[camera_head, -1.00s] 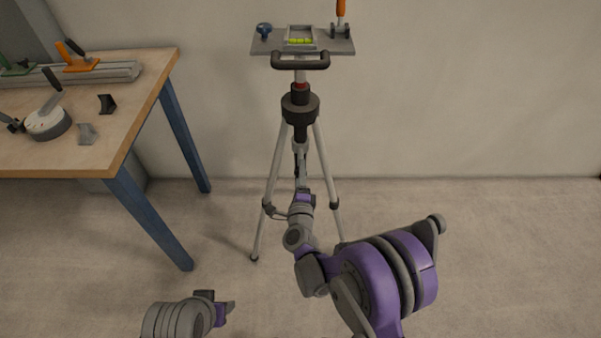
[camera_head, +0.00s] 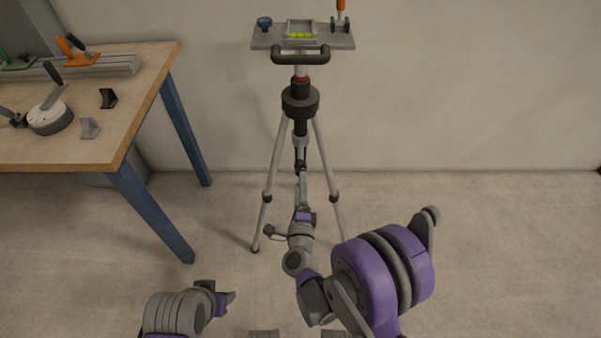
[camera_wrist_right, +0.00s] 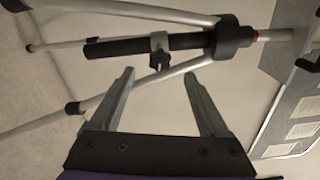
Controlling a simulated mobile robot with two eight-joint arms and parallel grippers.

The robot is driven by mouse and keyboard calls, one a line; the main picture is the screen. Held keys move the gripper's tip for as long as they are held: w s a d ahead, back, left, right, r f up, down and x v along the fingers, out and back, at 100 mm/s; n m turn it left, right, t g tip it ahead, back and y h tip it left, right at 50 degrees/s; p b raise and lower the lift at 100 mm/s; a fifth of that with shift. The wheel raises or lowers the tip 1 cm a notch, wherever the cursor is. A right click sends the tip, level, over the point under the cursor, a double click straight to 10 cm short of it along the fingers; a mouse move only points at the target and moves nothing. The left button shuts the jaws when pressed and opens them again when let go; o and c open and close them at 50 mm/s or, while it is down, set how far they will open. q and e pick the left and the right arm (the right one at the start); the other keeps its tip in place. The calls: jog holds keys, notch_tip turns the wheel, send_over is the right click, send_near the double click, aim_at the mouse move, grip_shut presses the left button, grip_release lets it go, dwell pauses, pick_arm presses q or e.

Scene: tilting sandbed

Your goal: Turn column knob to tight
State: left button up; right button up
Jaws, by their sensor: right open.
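The tripod (camera_head: 301,104) stands upright by the wall. In the right wrist view its black centre column (camera_wrist_right: 115,47) lies across the picture. The column knob (camera_wrist_right: 158,61) is a small black wing knob on a grey collar around that column. My right gripper (camera_wrist_right: 158,95) is open and empty, with the knob ahead of its fingertips, apart from it. In the head view my right gripper (camera_head: 302,178) is seen low at the tripod's middle, and the knob cannot be made out there. My left gripper (camera_head: 226,298) is low at the left, away from the tripod; its jaw gap is unclear.
A tilting plate (camera_head: 333,42) with a yellow-green level, blue knob (camera_head: 264,24) and black handle (camera_head: 300,57) tops the tripod. Its legs spread around my right gripper. A workbench (camera_head: 139,98) with tools stands at the left. The floor at the right is clear.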

jog(key=s, duration=0.3)
jog(key=shift+w, duration=0.1)
dwell(0.4)
